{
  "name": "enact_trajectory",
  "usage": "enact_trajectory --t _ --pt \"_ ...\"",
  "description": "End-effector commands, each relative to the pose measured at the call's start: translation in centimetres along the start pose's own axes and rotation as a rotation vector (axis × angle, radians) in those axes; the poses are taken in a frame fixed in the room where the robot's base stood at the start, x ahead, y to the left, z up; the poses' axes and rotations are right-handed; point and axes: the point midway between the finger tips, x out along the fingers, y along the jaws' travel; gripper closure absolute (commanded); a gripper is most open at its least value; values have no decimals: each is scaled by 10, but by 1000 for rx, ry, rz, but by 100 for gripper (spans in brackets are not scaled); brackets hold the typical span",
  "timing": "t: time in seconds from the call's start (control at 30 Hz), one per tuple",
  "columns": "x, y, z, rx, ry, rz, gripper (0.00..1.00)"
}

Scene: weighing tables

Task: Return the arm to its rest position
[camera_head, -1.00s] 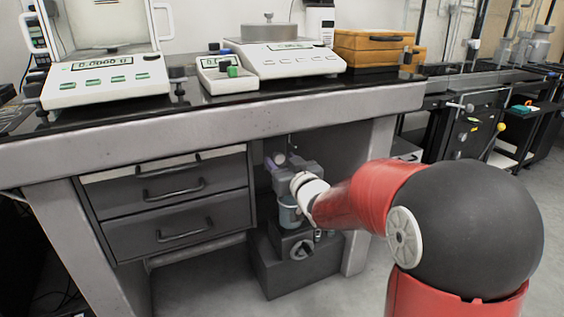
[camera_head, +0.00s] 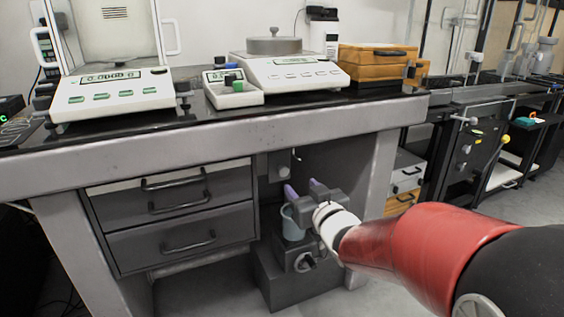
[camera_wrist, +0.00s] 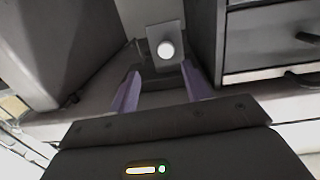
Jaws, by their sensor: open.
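My gripper (camera_head: 302,187) is in the open space under the weighing table (camera_head: 270,128), right of the drawers. My red, black and white arm reaches in from the lower right. A light blue container (camera_head: 292,226) stands just below and behind the gripper, partly hidden by it. I cannot tell whether they touch.
A dark grey block (camera_head: 277,277) is on the floor beneath the container. Grey drawers (camera_head: 180,222) stand at left. A small plate with a white round knob (camera_wrist: 166,50) is beyond the fingers. Balances (camera_head: 110,92) and a wooden case (camera_head: 375,65) are on the tabletop.

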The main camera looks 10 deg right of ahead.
Motion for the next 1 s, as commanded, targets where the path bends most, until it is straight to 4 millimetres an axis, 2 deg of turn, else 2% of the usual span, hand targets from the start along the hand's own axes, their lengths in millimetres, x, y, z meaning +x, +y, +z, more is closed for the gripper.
enact_trajectory --t 0.03,0.17,0.33,0.47,0.6,0.7,0.83,1.0 --pt "-8 4 -14 -9 -32 32 52" --pt "-41 18 -32 -19 -190 148 52" --pt "-107 24 -44 11 -449 268 52" --pt "-166 14 -47 60 -652 302 52" --pt "-224 -6 -47 113 -842 287 52" --pt "-254 -20 -46 140 -938 263 52" --pt "-276 -31 -43 159 -1008 239 52" --pt "-280 -33 -40 163 -1027 233 52"
